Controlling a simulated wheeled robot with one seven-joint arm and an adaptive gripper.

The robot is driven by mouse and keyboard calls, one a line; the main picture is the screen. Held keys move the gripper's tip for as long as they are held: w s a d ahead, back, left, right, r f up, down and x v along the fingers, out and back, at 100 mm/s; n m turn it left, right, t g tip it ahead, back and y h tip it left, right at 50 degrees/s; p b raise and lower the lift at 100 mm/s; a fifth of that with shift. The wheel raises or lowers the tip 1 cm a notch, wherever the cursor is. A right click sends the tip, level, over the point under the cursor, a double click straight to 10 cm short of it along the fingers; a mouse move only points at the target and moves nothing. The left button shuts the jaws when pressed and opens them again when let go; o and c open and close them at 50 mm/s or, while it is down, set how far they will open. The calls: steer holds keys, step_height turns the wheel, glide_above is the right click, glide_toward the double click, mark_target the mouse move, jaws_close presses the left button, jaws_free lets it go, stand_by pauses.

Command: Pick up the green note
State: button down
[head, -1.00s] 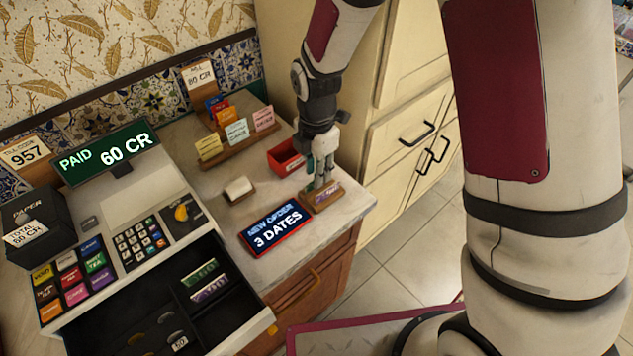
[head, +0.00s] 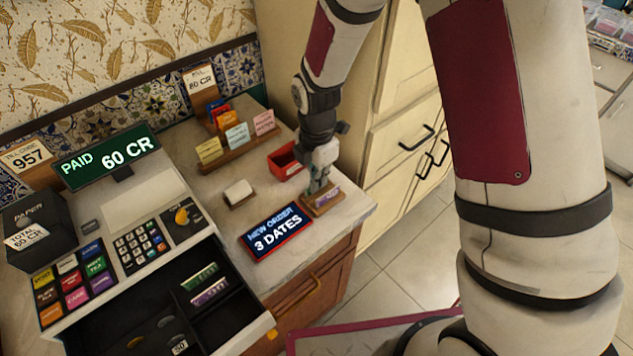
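My gripper (head: 319,183) points down over a small wooden holder (head: 312,212) at the counter's front right. A purple note (head: 328,198) stands in this holder, right beside my fingertips. A greenish patch shows among the fingers, but I cannot tell whether it is a note or part of the gripper. The finger gap is too small and hidden to read. A green note (head: 199,276) lies in the open cash drawer (head: 240,311), just behind another purple note (head: 209,292), well left of my gripper.
A red tray (head: 285,163) stands just behind my gripper. The New Order sign (head: 276,232) is in front and to the left. A small wooden block with a white pad (head: 239,193) and a card rack (head: 238,151) are further left. Cabinets (head: 405,140) rise to the right.

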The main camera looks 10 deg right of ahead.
steer(key=shift+r, duration=0.5)
steer(key=r+p, duration=0.1)
steer(key=s+r+p, duration=0.1)
steer(key=r, duration=0.1)
steer(key=shift+s, duration=0.15)
steer(key=s+d+r+p, duration=0.1)
steer(key=s+p, duration=0.7)
steer(key=s, duration=0.6)
steer(key=shift+s+d+r+p, duration=0.1)
steer(key=shift+s+r+p, duration=0.2)
steer(key=shift+r, duration=0.95)
steer(key=shift+s+d+r+p, duration=0.1)
steer(key=shift+r+p, duration=0.25)
steer(key=shift+r, duration=0.9)
steer(key=shift+a, duration=0.1)
